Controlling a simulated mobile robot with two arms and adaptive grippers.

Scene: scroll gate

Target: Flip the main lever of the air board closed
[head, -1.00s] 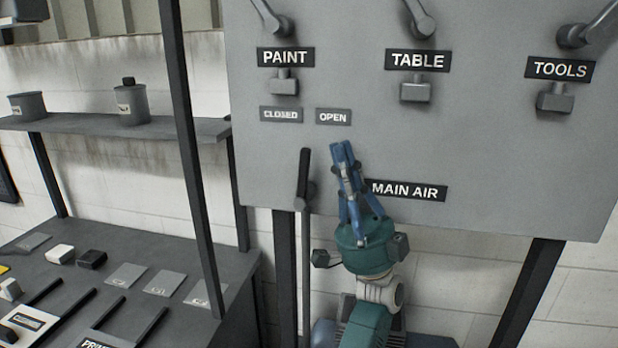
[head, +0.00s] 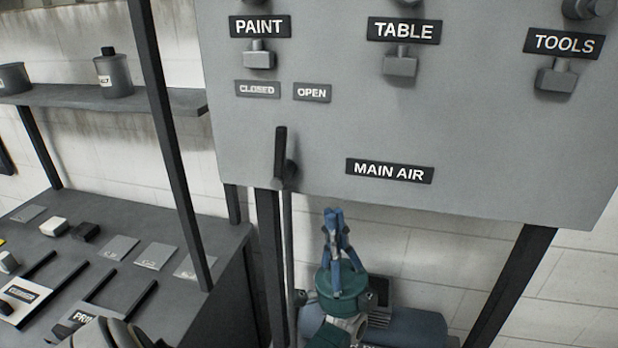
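The main lever (head: 281,150) has a black handle on the lower left of the grey air board (head: 475,125). It stands about upright, its top below the gap between the CLOSED sign (head: 257,89) and the OPEN sign (head: 312,93). The MAIN AIR sign (head: 389,171) is to its right. My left gripper (head: 333,212), teal with blue fingers, points up below the board's lower edge, right of and below the lever. Its fingertips are together with nothing visible between them. It appears apart from the lever. My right gripper is not in view.
Smaller valves sit above by the PAINT (head: 260,27), TABLE (head: 404,30) and TOOLS (head: 564,43) signs. Dark posts (head: 267,255) stand under the board. A blue-grey tank (head: 405,328) lies low behind my gripper. A workbench (head: 120,215) and shelf (head: 60,96) are at left.

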